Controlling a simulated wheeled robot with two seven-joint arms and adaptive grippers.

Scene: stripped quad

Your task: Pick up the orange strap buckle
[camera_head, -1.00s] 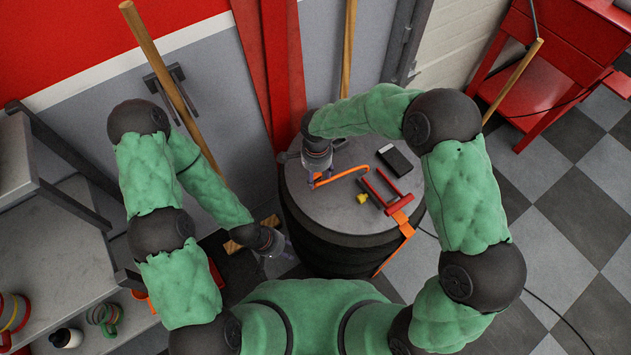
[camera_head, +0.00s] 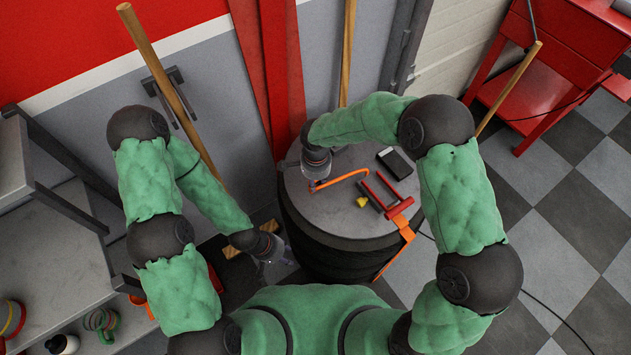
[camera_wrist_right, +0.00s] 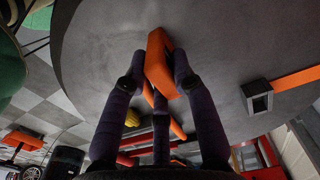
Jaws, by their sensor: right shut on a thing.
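The orange strap buckle (camera_wrist_right: 158,62) is a blocky orange piece gripped between the fingertips of my right gripper (camera_wrist_right: 157,75) in the right wrist view. It is close to the grey drum top (camera_wrist_right: 215,40); I cannot tell whether it touches it. In the head view my right gripper (camera_head: 316,172) is over the drum's left part, at the left end of a bent orange piece (camera_head: 345,178). The fingers hide part of the held piece. My left gripper (camera_head: 270,256) hangs low beside the drum, away from it; its fingers are too small to judge.
A red-handled tool (camera_head: 385,192), a small yellow piece (camera_head: 362,202) and a black-and-white box (camera_head: 396,162) lie on the drum. An orange strap (camera_head: 404,230) hangs over its front right edge. A wooden pole (camera_head: 170,90) leans at the left.

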